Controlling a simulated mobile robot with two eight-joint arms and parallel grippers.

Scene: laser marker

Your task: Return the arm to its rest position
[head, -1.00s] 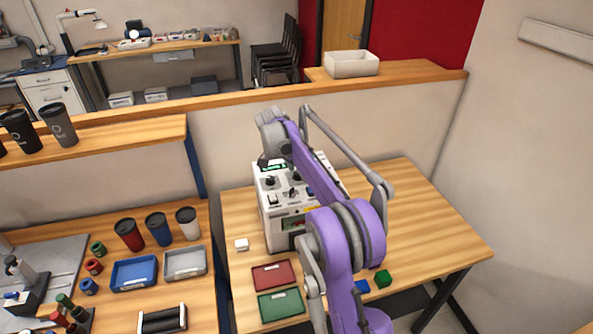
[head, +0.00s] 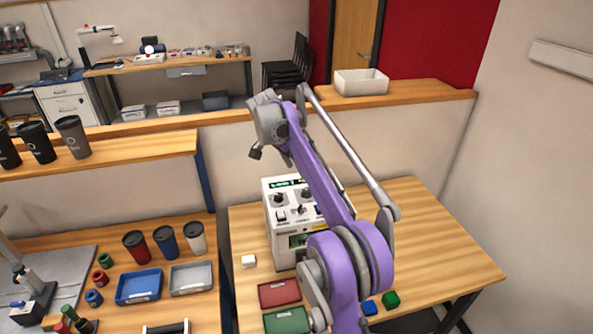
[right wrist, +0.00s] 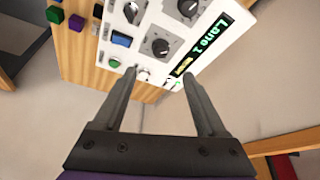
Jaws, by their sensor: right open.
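My right arm, purple and grey, rises from the bottom of the head view in front of the machine. Its right gripper (right wrist: 162,85) shows in the right wrist view with two dark fingers apart and nothing between them. In the head view the arm's end is raised above the machine, and the fingers are hard to make out there. The white laser marker (head: 283,232) stands on the wooden table, partly hidden by my arm. Its panel (right wrist: 150,40) with knobs, buttons and a green-lit display lies beyond the fingertips in the wrist view. My left gripper is not in view.
A red tray (head: 279,293) and a green tray (head: 287,320) lie in front of the machine. A white block (head: 248,261), a blue block (head: 369,308) and a green block (head: 391,300) are on the table. The table's right side (head: 440,250) is clear.

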